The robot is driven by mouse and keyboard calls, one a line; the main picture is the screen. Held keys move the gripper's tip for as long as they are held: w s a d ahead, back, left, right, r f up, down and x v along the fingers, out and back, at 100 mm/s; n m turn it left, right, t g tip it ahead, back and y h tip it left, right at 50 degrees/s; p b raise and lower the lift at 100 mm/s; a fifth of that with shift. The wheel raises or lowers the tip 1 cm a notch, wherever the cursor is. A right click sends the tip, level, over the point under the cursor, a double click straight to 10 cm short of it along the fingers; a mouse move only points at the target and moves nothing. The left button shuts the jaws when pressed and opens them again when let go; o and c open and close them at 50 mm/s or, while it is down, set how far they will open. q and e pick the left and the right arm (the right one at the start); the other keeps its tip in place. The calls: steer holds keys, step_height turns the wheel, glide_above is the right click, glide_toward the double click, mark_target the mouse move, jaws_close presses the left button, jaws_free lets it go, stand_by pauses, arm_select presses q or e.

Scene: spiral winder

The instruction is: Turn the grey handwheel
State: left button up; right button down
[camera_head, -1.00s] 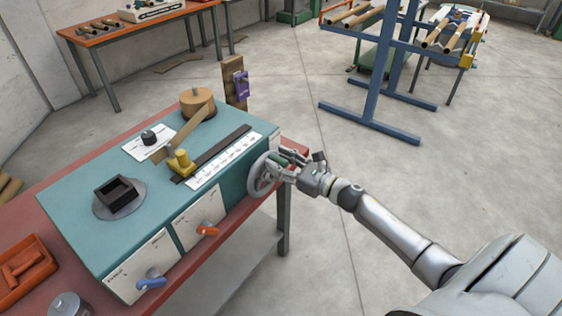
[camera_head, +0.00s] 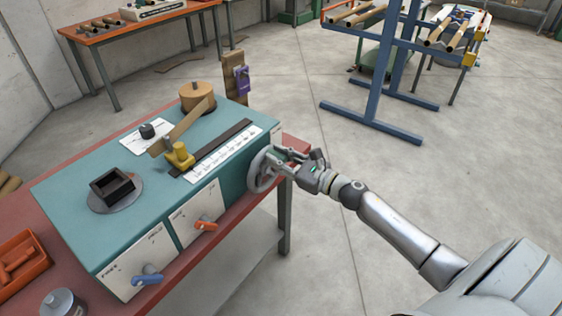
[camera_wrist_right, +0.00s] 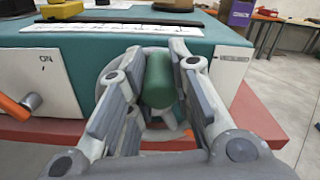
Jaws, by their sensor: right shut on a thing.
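The grey handwheel (camera_head: 260,170) is on the right end of the teal machine (camera_head: 232,174), partly hidden behind my right gripper (camera_head: 283,155). In the right wrist view, the wheel's green handle (camera_wrist_right: 158,80) stands between the two fingers of the right gripper (camera_wrist_right: 160,92), which are shut on it. Part of the grey rim shows behind the fingers. My left gripper is in neither view.
The machine stands on a red bench (camera_head: 50,232). On its top are a yellow carriage (camera_head: 179,156), a white scale (camera_head: 222,155) and a brown spool (camera_head: 196,93). Orange (camera_head: 205,225) and blue (camera_head: 147,280) levers project from its front.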

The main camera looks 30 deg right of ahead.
steer(key=c, duration=1.3)
jaws_free()
steer(key=shift+o, duration=0.2)
steer(key=shift+s+d, duration=0.15)
steer(key=shift+s, duration=0.25)
steer(key=v, duration=1.1)
steer(key=shift+d+f, duration=0.1)
